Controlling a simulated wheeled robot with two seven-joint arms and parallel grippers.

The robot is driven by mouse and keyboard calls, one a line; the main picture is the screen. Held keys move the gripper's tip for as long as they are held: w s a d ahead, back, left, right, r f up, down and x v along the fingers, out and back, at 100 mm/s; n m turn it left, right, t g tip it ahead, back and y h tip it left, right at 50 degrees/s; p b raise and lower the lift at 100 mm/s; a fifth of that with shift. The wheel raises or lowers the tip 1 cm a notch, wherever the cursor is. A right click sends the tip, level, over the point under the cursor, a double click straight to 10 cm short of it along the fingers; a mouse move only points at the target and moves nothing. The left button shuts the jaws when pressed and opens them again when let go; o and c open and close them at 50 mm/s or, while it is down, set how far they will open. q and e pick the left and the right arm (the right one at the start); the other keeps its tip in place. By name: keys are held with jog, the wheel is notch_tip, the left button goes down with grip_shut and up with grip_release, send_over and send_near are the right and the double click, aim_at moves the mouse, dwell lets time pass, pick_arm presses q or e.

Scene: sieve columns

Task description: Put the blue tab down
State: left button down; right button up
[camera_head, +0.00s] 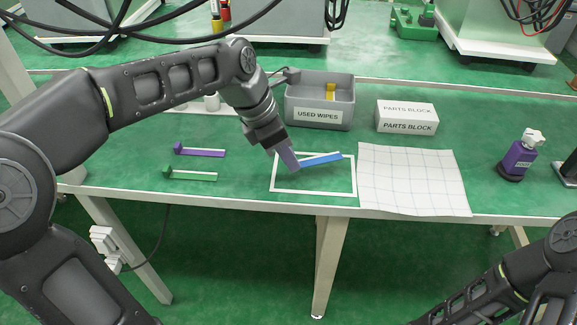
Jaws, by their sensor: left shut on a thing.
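The tab shows over the white outlined rectangle (315,192) on the green bench. I cannot tell whether it touches the bench. A purple tab (205,153) and a green tab (195,175) lie to the left, each with a pale strip and a raised end. My right arm shows at the lower right, but its gripper is out of frame.
A grey bin (335,102) labelled USED WIPES stands behind the rectangle. A white PARTS BLOCK box (407,115) is right of it. A white gridded sheet (415,180) lies right of the rectangle. A purple bottle (518,160) stands at the far right.

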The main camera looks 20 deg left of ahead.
aim_at(295, 177)
pick_arm(q)
jog(key=shift+f+b, duration=0.35)
jog(key=shift+f, duration=1.35)
jog(key=shift+f, duration=0.1)
jog(key=c, duration=1.3)
grip_release()
jog(key=p+v, duration=0.2)
jog(key=v, duration=1)
jog(key=shift+a+p, duration=0.1)
jog(key=shift+p, duration=0.25)
